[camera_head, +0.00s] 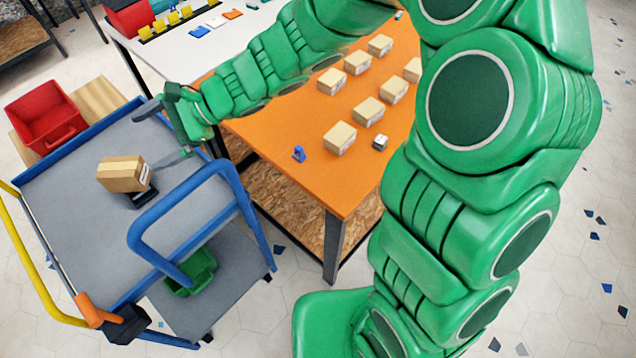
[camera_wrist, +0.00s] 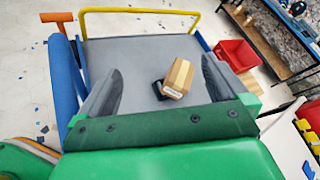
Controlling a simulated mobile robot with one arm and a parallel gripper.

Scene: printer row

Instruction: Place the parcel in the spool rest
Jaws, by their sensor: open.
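A brown cardboard parcel (camera_head: 123,174) with a pale label is on the grey top deck of the blue trolley. It sits on or against a small black holder (camera_head: 143,196), which looks like the spool rest and is mostly hidden beneath it. The wrist view shows the parcel (camera_wrist: 178,79) slightly tilted, with the black holder (camera_wrist: 158,88) showing at its left. My gripper (camera_head: 160,134) is open and empty above the trolley's far right side. In the wrist view, the parcel lies ahead, between the spread fingers (camera_wrist: 161,66) and nearer the right one. It is apart from both.
The trolley (camera_head: 75,200) has a raised blue handle (camera_head: 190,190) at front right and a yellow rail at left. The orange table (camera_head: 260,120) holds several similar parcels and a small blue item (camera_head: 299,153). A red bin (camera_head: 47,115) stands behind the trolley.

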